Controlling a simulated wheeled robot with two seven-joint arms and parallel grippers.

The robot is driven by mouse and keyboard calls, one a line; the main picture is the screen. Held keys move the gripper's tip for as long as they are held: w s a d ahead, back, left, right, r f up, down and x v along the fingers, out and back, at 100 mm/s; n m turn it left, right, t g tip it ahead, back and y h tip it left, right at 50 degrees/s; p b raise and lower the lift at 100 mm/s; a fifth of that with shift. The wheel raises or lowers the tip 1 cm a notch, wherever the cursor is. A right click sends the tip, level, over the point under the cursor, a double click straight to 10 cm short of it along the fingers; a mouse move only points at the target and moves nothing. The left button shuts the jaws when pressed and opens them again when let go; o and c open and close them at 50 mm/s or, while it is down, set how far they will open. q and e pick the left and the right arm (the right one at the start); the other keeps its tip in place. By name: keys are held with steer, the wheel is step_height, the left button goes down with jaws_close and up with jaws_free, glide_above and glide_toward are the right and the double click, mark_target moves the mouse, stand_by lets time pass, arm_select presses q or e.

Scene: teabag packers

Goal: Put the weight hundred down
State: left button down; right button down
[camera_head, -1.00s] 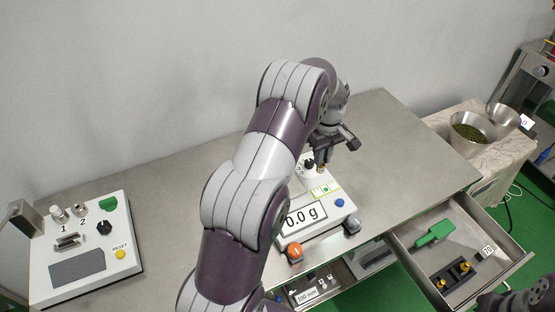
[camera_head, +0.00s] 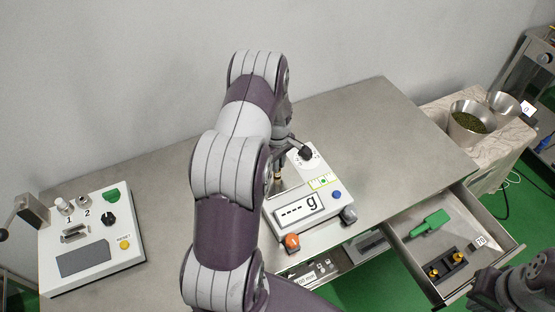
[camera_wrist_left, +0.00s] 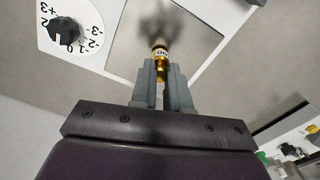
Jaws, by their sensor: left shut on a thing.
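The brass hundred weight (camera_wrist_left: 161,56) is upright between my left gripper's fingertips (camera_wrist_left: 163,72) in the left wrist view, with part of its number showing. My left gripper (camera_head: 279,174) is shut on it at the left side of the white scale (camera_head: 322,207), partly hidden behind my own arm in the head view. The weight appears over the scale's metal pan (camera_wrist_left: 185,30); I cannot tell whether it touches. The scale display (camera_head: 297,208) shows dashes and "g". My right gripper is not clearly visible; only a dark part of that arm shows at bottom right.
An open drawer (camera_head: 408,250) at right holds a green tool (camera_head: 430,223) and a black block (camera_head: 447,264) with brass weights. A white control box (camera_head: 88,248) stands at left. A bowl of green leaves (camera_head: 470,122) stands beyond the table. The table's back right is clear.

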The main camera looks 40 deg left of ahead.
arm_select(q)
steer(key=shift+f, duration=0.35)
steer(key=c, duration=1.1)
jaws_free()
steer(key=shift+r, duration=0.1)
steer(key=shift+r, duration=0.25)
step_height(320, 180, up, 11)
steer(key=b, duration=0.3)
steer(key=s+d+r+m, duration=0.2)
steer(key=s+d+m, duration=0.5)
steer(key=d+m, duration=0.1)
steer(key=s+d+r+m+t, duration=0.1)
steer(key=s+d+r+m, duration=0.1)
steer(key=s+d+m, duration=0.5)
steer(key=d+m, duration=0.1)
steer(key=d, duration=0.3)
steer(key=shift+s+d+r+m, duration=0.15)
steer(key=shift+d+r+m, duration=0.05)
steer(key=shift+r+m, duration=0.1)
steer(key=shift+s, duration=0.15)
